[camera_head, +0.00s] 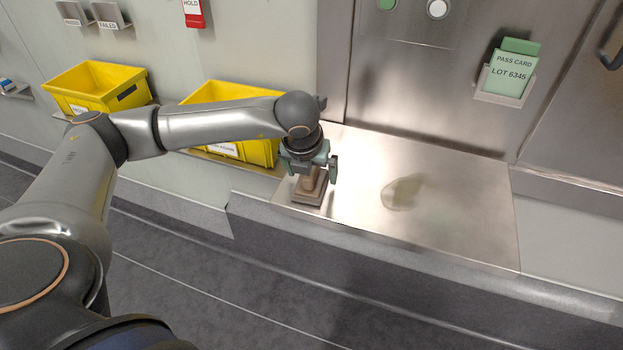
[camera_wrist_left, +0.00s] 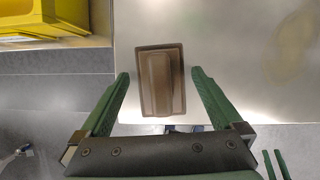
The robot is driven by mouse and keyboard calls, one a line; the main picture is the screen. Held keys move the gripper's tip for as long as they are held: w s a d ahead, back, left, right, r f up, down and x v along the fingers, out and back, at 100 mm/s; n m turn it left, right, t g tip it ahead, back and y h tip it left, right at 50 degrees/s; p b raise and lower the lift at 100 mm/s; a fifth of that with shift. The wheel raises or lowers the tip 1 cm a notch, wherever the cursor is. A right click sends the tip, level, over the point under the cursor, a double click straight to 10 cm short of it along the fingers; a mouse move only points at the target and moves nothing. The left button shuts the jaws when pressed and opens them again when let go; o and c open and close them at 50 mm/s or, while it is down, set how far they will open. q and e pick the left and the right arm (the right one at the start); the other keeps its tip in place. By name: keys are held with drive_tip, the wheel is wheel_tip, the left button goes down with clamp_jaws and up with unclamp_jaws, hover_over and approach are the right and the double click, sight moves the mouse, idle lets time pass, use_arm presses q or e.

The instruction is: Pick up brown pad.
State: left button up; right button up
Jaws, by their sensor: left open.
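The brown pad (camera_head: 308,193) lies at the left front corner of the metal counter, with a raised handle along its top. In the left wrist view the brown pad (camera_wrist_left: 161,80) shows whole, its handle running lengthwise. My left gripper (camera_head: 314,172) is right over it, pointing down. In the left wrist view the green fingers of the left gripper (camera_wrist_left: 160,78) are open, one on each side of the pad, with a gap on both sides.
The metal counter (camera_head: 455,205) has a brownish smear (camera_head: 403,192) right of the pad and is otherwise clear. Two yellow bins, a left one (camera_head: 97,85) and a right one (camera_head: 262,150), stand on a shelf to the left. A green pass card (camera_head: 511,72) sits in a wall holder.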

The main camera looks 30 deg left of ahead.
use_arm(q)
drive_tip(key=c, duration=1.2)
drive_tip(key=shift+r, duration=0.15)
drive_tip(key=shift+r, duration=0.2)
wheel_tip(320, 180, up, 2)
drive_tip(key=shift+r+b, duration=0.2)
drive_tip(key=shift+b, duration=0.3)
drive_tip(key=s+d+r, duration=0.9)
drive_tip(key=s+r, duration=0.1)
drive_tip(key=shift+s+d, duration=0.2)
drive_tip(key=shift+d, duration=0.1)
